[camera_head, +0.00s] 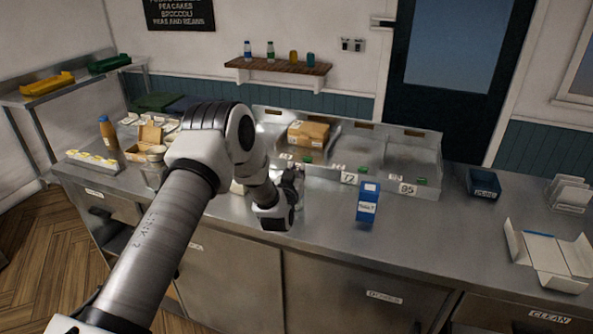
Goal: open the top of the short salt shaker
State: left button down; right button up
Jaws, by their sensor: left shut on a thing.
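My left arm reaches in from the lower left over the steel counter (330,218). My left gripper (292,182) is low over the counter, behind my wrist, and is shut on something. A small grey metallic shape beside the fingers fits the short salt shaker (299,190), but it is largely hidden and its top cannot be made out. A blue box with a white label that seems to read SALT (367,204) stands upright on the counter, right of the gripper and apart from it. My right gripper is out of view.
A steel divided rack (418,165) with price tags and a cardboard box (308,133) is behind the gripper. A dark blue bin (483,183) and an open white carton (545,254) stand right.

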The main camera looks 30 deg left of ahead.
pick_arm(q)
jog(key=shift+f, duration=0.1)
jog(key=c, duration=1)
grip_release()
jog(key=shift+w, duration=0.1)
jog(key=shift+c, duration=0.2)
jog(key=v, duration=1.2)
